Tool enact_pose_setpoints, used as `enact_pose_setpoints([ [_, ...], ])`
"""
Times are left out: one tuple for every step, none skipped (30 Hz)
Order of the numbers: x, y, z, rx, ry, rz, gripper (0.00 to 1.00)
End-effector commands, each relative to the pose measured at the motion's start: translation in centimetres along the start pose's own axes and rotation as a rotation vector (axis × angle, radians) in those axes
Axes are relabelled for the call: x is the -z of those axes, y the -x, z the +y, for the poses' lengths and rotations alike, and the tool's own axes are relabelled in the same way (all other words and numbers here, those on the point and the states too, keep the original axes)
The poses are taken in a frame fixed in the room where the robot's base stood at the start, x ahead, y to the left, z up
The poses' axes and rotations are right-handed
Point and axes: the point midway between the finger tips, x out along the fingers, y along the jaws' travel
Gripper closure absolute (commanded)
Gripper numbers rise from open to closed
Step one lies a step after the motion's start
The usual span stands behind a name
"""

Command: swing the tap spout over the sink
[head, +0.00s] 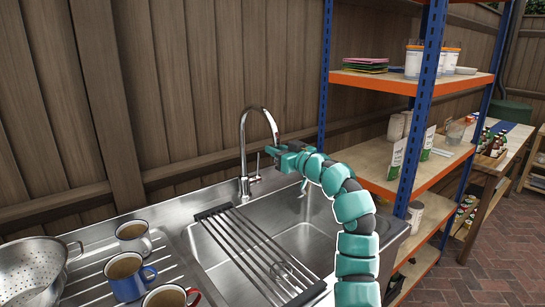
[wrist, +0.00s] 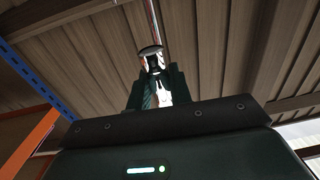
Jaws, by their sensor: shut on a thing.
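The chrome tap (head: 244,160) stands upright behind the sink (head: 310,240). Its arched spout (head: 258,110) curves to the right in the head view, with its tip above the sink's back edge; I cannot tell exactly how far over the basin it is. My gripper (head: 278,151) reaches in from the right and is shut on the downturned end of the spout. In the wrist view my gripper (wrist: 155,78) shows dark fingers around the bright metal spout end (wrist: 150,50). The contact itself is partly hidden by the fingers.
A drying rack (head: 245,250) lies across the left part of the basin. Several enamel mugs (head: 133,236) and a colander (head: 30,270) stand on the drainer at left. A blue and orange shelf unit (head: 413,85) stands close to my arm at right. The fence is behind.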

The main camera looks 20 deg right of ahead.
Motion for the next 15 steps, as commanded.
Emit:
enact_pose_setpoints([
  [0.04, 0.03, 0.14, -0.002, 0.001, 0.001, 1.00],
  [0.05, 0.02, 0.16, -0.002, 0.001, 0.001, 1.00],
  [0.06, 0.02, 0.18, -0.002, 0.001, 0.001, 1.00],
  [0.06, 0.02, 0.18, -0.002, 0.001, 0.001, 1.00],
  [0.08, 0.02, 0.18, -0.002, 0.001, 0.001, 1.00],
  [0.08, 0.01, 0.18, -0.002, 0.001, 0.001, 1.00],
  [0.09, 0.01, 0.17, -0.002, 0.001, 0.001, 1.00],
  [0.10, 0.01, 0.17, -0.002, 0.001, 0.001, 1.00],
  [0.10, 0.01, 0.17, -0.002, 0.001, 0.001, 1.00],
  [0.10, 0.01, 0.17, -0.002, 0.001, 0.001, 1.00],
  [0.11, 0.01, 0.16, -0.002, 0.001, 0.002, 1.00],
  [0.11, 0.01, 0.15, -0.001, 0.001, 0.002, 1.00],
  [0.11, 0.01, 0.15, -0.001, 0.001, 0.002, 0.75],
  [0.10, 0.00, 0.15, -0.001, 0.001, 0.001, 0.70],
  [0.10, 0.00, 0.14, -0.001, 0.001, 0.001, 0.62],
])
